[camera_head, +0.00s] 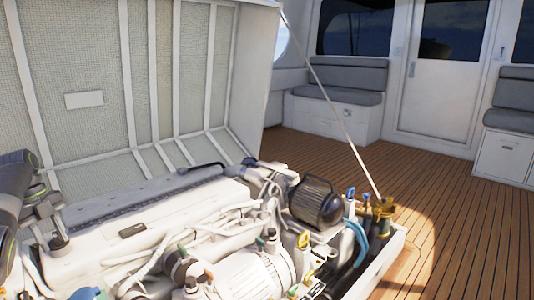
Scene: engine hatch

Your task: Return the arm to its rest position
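My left arm (14,178), dark with a green band, comes in at the left edge. My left gripper (48,222) is at the far left, over the left end of the engine (150,215). Its fingers are small and blend with the grey engine parts, so I cannot tell whether they are open or shut, or whether they touch anything. I see no object clearly held in it. My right gripper and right arm are not in view.
The raised hatch lid (85,130) stands behind the engine, with a thin stay (330,95) slanting down to the hatch's right corner. A black round filter (316,203) and yellow handle (303,240) stick up. Wooden deck (450,230) lies clear at right; benches (340,100) stand behind.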

